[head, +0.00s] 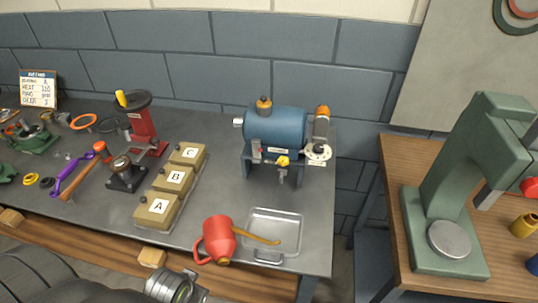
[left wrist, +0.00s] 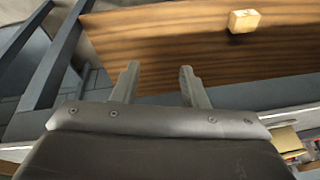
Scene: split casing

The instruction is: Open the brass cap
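A small brass cap (head: 264,103) sits on top of the blue cylindrical casing (head: 277,126), which stands on the grey bench at centre right in the head view. The cap looks seated on the casing. My left gripper (left wrist: 158,84) shows in the left wrist view with its two fingers apart and nothing between them. It is away from the casing, over the wooden front edge of the bench. My right gripper is in neither view.
A red oil can (head: 219,240) and a metal tray (head: 273,234) lie in front of the casing. Boxes labelled A (head: 158,209), B and C stand to its left. A green press (head: 446,200) stands on a separate wooden table at right.

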